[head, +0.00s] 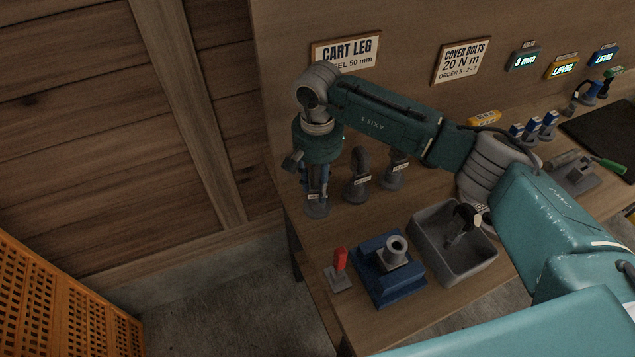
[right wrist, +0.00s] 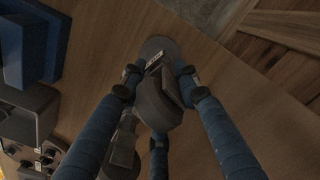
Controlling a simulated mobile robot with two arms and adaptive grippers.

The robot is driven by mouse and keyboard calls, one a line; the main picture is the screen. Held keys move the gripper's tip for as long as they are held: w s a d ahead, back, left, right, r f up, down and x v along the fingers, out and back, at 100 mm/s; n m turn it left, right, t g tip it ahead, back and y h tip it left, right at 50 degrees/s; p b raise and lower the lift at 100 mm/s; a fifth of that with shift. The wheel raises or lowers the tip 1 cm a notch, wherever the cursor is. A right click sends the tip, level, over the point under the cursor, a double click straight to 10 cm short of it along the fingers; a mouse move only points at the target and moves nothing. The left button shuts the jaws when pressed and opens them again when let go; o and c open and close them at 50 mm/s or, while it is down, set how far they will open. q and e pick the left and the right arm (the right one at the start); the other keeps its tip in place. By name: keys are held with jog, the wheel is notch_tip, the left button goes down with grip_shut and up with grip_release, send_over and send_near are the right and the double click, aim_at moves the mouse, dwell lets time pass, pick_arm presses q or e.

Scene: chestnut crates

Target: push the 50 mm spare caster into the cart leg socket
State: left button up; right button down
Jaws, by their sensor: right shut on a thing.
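My right gripper (head: 318,188) points down at the left end of the bench. Its blue fingers are closed around a dark grey caster (right wrist: 157,105), seen between them in the right wrist view. The caster is at a round grey stand (head: 317,209) with a small label I cannot read; whether it still touches the stand is unclear. In the head view the fingers mostly hide the caster. The cart leg socket (head: 396,246) is a grey upright ring on a blue block (head: 390,289), in front and to the right of the gripper. My left gripper is not in view.
Two similar labelled stands with grey pieces (head: 357,180) (head: 394,172) stand right of the gripper. A grey bin (head: 425,240) holding a dark piece is right of the blue block. A red-handled piece (head: 340,260) stands left of the block. Signs hang on the back wall.

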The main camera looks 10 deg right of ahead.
jog(key=shift+r, duration=0.1)
jog(key=shift+w+r, duration=0.1)
jog(key=shift+r, duration=0.3)
notch_tip(320, 180, up, 19)
jog(key=b, duration=0.5)
